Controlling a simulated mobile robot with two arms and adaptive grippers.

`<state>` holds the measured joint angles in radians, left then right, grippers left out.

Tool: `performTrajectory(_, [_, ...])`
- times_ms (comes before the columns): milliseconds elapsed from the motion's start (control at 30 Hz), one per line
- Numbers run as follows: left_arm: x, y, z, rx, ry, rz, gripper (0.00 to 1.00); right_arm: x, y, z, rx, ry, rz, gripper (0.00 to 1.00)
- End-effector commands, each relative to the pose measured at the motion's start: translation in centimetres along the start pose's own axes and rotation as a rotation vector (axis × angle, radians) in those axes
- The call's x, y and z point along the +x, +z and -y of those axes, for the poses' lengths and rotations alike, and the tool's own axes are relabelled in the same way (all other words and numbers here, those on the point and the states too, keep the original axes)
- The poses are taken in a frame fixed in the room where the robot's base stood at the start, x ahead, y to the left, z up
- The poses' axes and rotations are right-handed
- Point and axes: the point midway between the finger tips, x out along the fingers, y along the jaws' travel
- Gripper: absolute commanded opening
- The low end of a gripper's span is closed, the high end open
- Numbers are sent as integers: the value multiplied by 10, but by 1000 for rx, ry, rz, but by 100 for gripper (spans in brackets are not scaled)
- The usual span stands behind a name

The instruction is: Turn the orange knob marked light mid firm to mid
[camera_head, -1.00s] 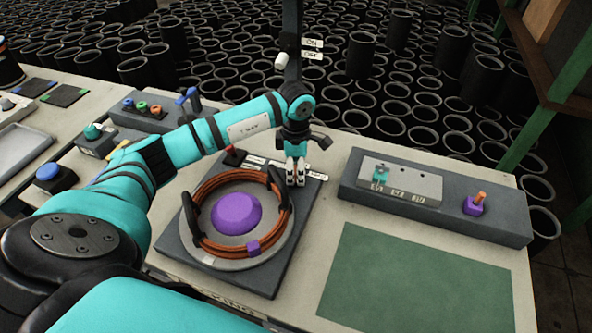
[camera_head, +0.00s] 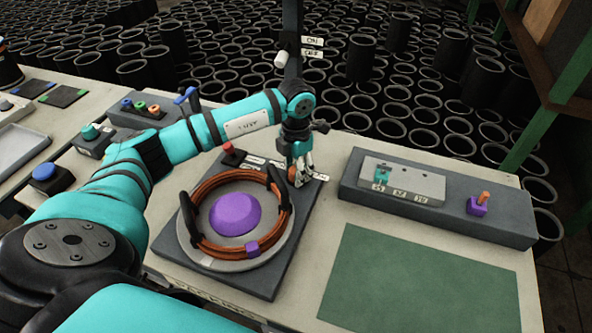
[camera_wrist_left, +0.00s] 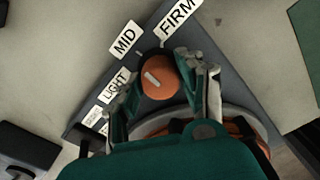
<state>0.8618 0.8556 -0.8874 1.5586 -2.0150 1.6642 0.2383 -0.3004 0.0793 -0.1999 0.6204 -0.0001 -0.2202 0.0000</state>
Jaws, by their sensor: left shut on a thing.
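The orange knob (camera_wrist_left: 165,88) sits on a grey base, with a white pointer mark on its top. In the left wrist view the mark slants to the upper left, roughly toward the MID label (camera_wrist_left: 125,41). The LIGHT label (camera_wrist_left: 116,86) is to the left and the FIRM label (camera_wrist_left: 177,17) to the upper right. My left gripper (camera_wrist_left: 161,72) is shut on the knob, one finger on each side. In the head view my left gripper (camera_head: 301,174) is at the back right of the round fixture, where its fingers partly hide the knob (camera_head: 293,181). My right gripper is out of view.
The round fixture (camera_head: 205,245) with an orange-brown ring and purple dome is just in front of the gripper. A grey panel (camera_head: 350,188) with a slider and purple-orange knob stands right. A green mat (camera_head: 420,290) lies clear. A post with a switch (camera_head: 290,45) rises behind.

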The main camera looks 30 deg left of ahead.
Motion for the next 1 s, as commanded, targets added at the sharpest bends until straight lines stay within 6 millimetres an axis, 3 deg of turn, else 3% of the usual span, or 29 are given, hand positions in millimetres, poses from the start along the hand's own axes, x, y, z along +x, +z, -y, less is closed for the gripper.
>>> performTrajectory(600, [-1,1,-1,-44,2,3,7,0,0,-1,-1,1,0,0])
performTrajectory(633, [-1,1,-1,-44,2,3,41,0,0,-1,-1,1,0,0])
performTrajectory(800, [-1,0,-1,-44,1,2,62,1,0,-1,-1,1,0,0])
performTrajectory(1000, [0,0,0,-43,1,1,62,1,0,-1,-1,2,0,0])
